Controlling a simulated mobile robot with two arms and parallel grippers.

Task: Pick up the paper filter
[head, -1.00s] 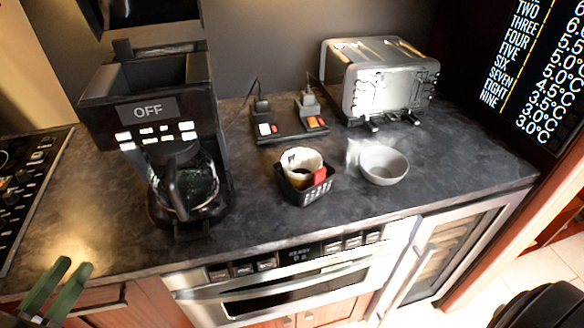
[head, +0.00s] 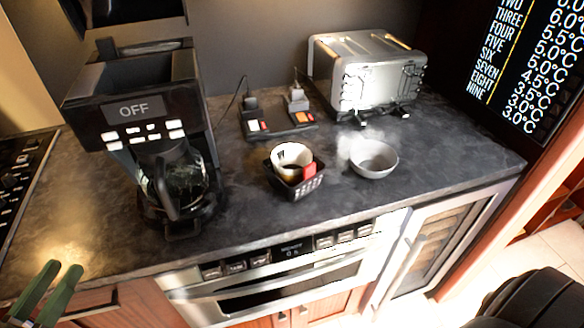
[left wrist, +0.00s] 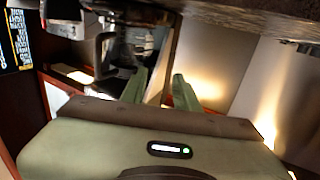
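The paper filter (head: 290,155) looks like a white, open-topped cup with a dark inside. It sits in a small black basket (head: 296,187) on the dark counter, beside a red item (head: 309,170). My left gripper (head: 62,268) has green fingers and is at the lower left, in front of the counter edge, well away from the basket. In the left wrist view its two fingers (left wrist: 158,85) stand apart with nothing seen between them. My right gripper is not seen.
A coffee maker (head: 140,110) with a glass pot stands at the left of the counter. A grey bowl (head: 373,160) is right of the basket. A toaster (head: 368,75) and a black power strip (head: 280,124) are behind. A microwave drawer (head: 270,295) is below the counter.

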